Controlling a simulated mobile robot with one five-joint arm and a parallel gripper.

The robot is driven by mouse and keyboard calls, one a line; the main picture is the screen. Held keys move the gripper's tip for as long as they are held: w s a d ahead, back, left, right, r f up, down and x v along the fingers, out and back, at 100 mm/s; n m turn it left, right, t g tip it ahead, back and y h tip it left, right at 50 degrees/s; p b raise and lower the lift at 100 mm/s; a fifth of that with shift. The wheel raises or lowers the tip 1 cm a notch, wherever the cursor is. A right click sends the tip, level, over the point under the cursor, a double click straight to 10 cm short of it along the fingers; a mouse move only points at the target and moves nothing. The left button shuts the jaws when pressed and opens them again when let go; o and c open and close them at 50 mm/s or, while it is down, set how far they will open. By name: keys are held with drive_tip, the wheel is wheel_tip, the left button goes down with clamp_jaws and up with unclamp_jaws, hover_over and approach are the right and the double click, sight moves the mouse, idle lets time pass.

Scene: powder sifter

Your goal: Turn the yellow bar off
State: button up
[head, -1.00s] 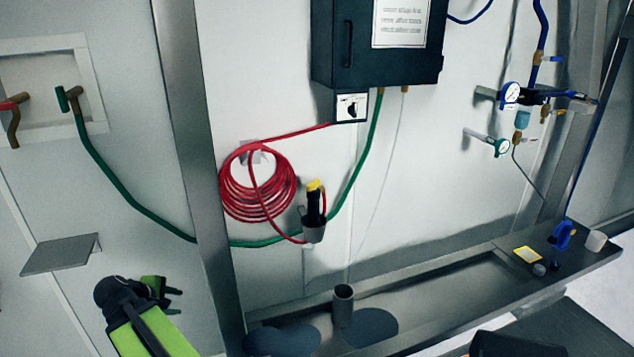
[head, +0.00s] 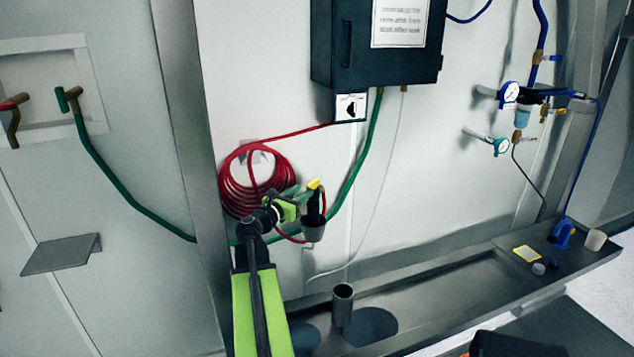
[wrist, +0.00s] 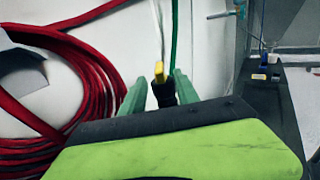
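A yellow bar (head: 313,184) sits on top of a black handle (head: 314,204), which stands in a grey holder (head: 313,232) on the wall beside the red hose coil. In the wrist view the yellow bar (wrist: 160,70) shows upright, above the black handle. My gripper (head: 300,194) is just left of the handle in the head view. In the wrist view its green fingers (wrist: 158,92) are apart, with the bar and handle seen between them. I cannot tell whether they touch it. The wrist view hides their lower part behind my gripper's body.
The red hose coil (head: 250,180) hangs close behind my arm. A dark cabinet (head: 375,50) with a small switch (head: 350,108) is above. A metal cup (head: 342,305) stands on the ledge. Gauges (head: 509,92) and a small yellow lever (head: 560,111) are on the right.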

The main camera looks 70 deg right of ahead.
sight(319, 179)
drive_tip(key=x, duration=1)
drive_tip(key=shift+s+d, duration=0.1)
drive_tip(key=shift+d, duration=0.2)
